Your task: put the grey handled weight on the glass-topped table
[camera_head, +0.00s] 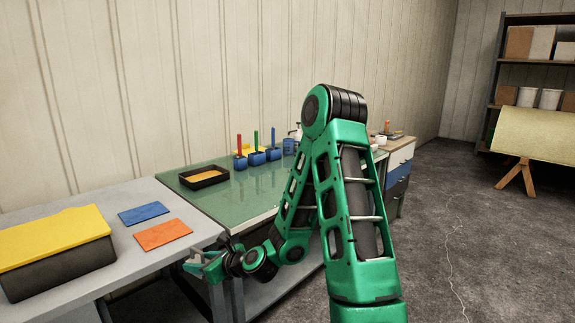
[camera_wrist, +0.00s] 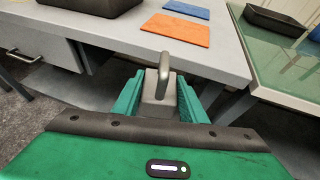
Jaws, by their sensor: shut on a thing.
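My gripper (camera_head: 207,268) is in front of the edges of the grey table and the glass-topped table. In the wrist view my gripper (camera_wrist: 160,98) is shut on the grey handled weight (camera_wrist: 158,106), a pale block with a metal loop handle upright on top. In the head view the weight is hard to make out between the jaws. The glass-topped table (camera_head: 240,210) has a green top and stands to the right of the grey table; its corner also shows in the wrist view (camera_wrist: 262,72).
On the glass top are a black tray (camera_head: 204,177) and several blue blocks with coloured handles (camera_head: 256,157) at the back. The grey table (camera_head: 190,205) bears a yellow-lidded box (camera_head: 55,250), a blue sheet (camera_head: 143,213) and an orange sheet (camera_head: 162,234). The glass top's near part is clear.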

